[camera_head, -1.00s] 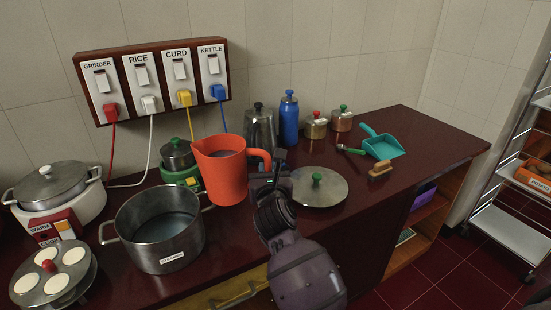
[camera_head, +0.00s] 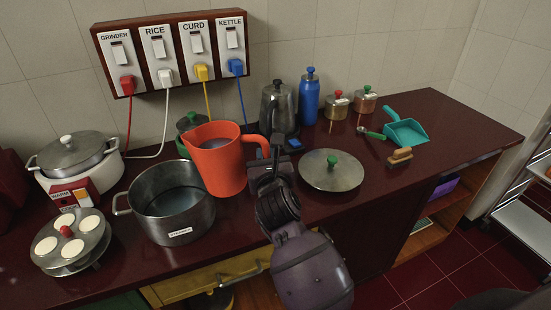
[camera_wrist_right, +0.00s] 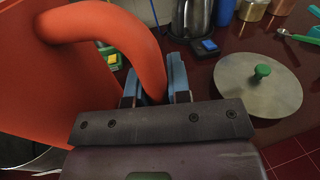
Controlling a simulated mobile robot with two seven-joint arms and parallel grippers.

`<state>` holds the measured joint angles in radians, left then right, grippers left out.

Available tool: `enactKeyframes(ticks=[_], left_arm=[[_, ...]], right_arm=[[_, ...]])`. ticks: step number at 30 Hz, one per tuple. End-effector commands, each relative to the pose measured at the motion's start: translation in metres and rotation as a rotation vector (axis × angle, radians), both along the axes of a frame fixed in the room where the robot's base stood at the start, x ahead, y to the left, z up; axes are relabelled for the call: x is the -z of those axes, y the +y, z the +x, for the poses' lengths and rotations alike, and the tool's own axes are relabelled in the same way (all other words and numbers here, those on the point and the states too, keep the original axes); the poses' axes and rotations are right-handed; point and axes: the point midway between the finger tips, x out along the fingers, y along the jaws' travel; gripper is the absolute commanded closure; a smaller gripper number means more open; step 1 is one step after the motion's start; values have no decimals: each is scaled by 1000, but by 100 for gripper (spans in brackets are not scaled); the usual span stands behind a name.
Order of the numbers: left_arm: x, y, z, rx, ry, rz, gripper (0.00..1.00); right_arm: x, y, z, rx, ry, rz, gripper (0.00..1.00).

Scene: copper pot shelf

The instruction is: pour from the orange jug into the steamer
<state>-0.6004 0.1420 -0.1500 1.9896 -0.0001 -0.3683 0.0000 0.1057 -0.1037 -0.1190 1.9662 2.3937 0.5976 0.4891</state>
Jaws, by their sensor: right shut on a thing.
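The orange jug (camera_head: 220,168) is held up beside the steamer, tilted slightly to the left, with liquid visible inside its mouth. The steamer (camera_head: 181,232) is a steel pot with a white label, standing on the counter. Its inside looks greyish, and the jug hides part of its right rim. My right gripper (camera_head: 272,152) is shut on the jug's handle. In the right wrist view, the blue fingers (camera_wrist_right: 178,80) close around the lower end of the orange handle (camera_wrist_right: 125,42). My left gripper is not in view.
A steel lid with a green knob (camera_head: 331,172) lies right of my gripper. A kettle (camera_head: 278,108) and a blue bottle (camera_head: 309,97) stand behind. A cooker (camera_head: 75,165) and a tray of white cakes (camera_head: 72,242) are at left. The right counter holds a teal dustpan (camera_head: 406,130).

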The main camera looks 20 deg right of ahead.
Motion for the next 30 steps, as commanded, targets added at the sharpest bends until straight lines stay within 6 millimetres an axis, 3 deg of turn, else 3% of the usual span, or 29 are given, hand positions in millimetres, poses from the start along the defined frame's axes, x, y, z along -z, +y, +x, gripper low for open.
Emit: enactKeyframes(ticks=[11,22,30], left_arm=[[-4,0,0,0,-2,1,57],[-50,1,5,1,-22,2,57],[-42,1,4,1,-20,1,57]], right_arm=[[-20,34,15,-1,40,-96,100],[-50,27,12,0,120,-274,100],[-43,27,12,0,117,-263,100]])
